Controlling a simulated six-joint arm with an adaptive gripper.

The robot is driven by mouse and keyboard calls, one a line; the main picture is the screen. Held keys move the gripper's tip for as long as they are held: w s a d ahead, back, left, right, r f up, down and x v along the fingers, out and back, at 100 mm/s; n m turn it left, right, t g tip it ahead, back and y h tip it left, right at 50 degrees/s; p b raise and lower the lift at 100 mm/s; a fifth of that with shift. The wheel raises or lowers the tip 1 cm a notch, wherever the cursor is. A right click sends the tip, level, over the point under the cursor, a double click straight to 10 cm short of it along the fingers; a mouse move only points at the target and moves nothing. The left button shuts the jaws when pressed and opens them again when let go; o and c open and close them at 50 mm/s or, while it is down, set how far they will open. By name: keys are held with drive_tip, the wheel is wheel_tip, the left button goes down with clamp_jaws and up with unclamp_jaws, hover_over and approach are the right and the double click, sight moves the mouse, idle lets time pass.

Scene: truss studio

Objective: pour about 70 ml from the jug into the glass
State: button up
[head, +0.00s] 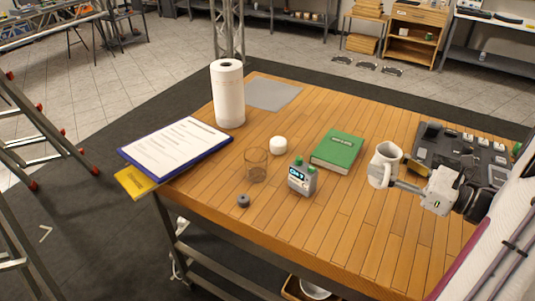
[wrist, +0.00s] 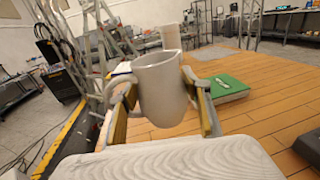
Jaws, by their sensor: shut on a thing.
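The jug (head: 384,165) is off-white with a handle and a spout, and it also shows large in the wrist view (wrist: 162,88). My gripper (head: 398,183) is shut on the jug, with a finger on either side of it in the wrist view (wrist: 165,108). The jug is about upright, near the right side of the table; its contents are hidden. The glass (head: 256,165) is clear and brownish, stands upright on the table left of the jug, and looks empty. I cannot see the glass in the wrist view.
Between glass and jug are a grey bottle-like device (head: 302,178) and a green book (head: 337,150). A white round object (head: 279,145), a paper towel roll (head: 228,95), a small grey cylinder (head: 243,201) and a clipboard (head: 178,148) surround the glass. The wooden table's (head: 330,230) front is clear.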

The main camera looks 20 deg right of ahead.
sight(388, 148)
wheel_tip(388, 148, up, 4)
drive_tip(key=shift+r, duration=0.15)
drive_tip(key=shift+w+a+r, duration=0.15)
drive_tip(key=shift+w+a, duration=0.05)
drive_tip(key=shift+a, duration=0.1)
drive_tip(key=w+a+n+g+y, duration=0.1)
drive_tip(key=w+a, duration=0.3)
drive_tip(key=a, duration=1.1)
drive_tip(key=w+a+f+n+g+y, duration=0.1)
drive_tip(key=w+a, duration=0.3)
drive_tip(key=a, duration=1.1)
drive_tip(key=shift+n+g+y, duration=0.5)
drive_tip(key=shift+g+y, duration=0.1)
drive_tip(key=shift+y, duration=0.2)
drive_tip(key=shift+w+f, duration=0.1)
drive_tip(key=shift+f, duration=4.7)
drive_tip(key=shift+w+d, duration=0.1)
drive_tip(key=shift+w, duration=0.05)
